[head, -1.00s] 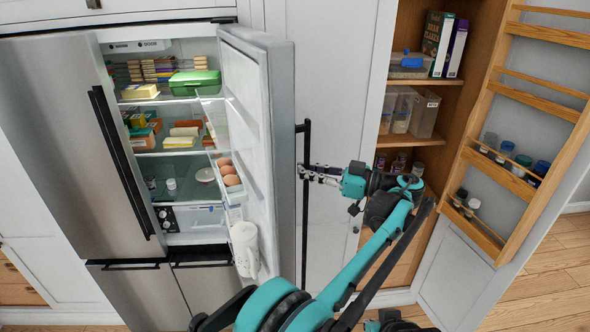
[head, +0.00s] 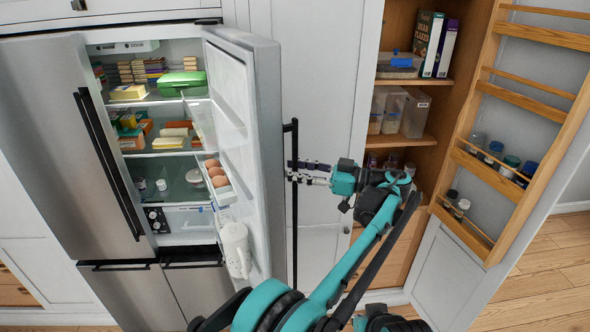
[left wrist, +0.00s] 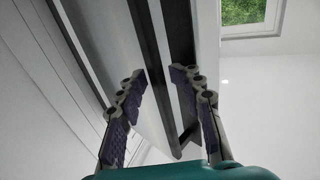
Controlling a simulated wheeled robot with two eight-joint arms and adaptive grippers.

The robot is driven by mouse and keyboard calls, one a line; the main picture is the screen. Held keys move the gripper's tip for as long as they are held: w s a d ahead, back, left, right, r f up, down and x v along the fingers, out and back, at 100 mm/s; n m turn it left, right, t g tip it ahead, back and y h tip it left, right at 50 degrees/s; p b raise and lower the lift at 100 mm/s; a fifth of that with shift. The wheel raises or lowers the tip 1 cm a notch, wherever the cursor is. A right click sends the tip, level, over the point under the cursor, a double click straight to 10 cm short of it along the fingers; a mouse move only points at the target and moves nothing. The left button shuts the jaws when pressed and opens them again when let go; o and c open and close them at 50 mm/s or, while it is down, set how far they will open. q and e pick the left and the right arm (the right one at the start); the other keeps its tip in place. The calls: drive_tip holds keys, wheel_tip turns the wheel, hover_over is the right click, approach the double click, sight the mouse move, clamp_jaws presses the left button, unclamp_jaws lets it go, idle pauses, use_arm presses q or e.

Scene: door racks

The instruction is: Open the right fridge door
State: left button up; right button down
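The right fridge door (head: 240,110) stands wide open, swung out toward me, with its inner shelves facing left. Its long black vertical handle (head: 294,235) is on the door's outer side; a dark bar (left wrist: 178,60) also shows in the left wrist view. My left gripper (head: 297,172) is at the handle's mid-height, reaching in from the right. In the left wrist view its two fingers (left wrist: 163,85) are spread apart, with the dark bar running between and beyond them. I cannot tell whether they touch it. My right gripper is out of view.
The left fridge door (head: 50,140) is shut. The open fridge holds food boxes, and eggs (head: 217,175) and a white jug (head: 235,248) sit in the door. Right of my arm is an open wooden pantry (head: 415,140) with its racked door (head: 530,100) swung out. Floor shows at lower right.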

use_arm(q)
drive_tip(key=v, duration=0.7)
drive_tip(key=shift+d, duration=0.2)
drive_tip(key=shift+s, duration=0.1)
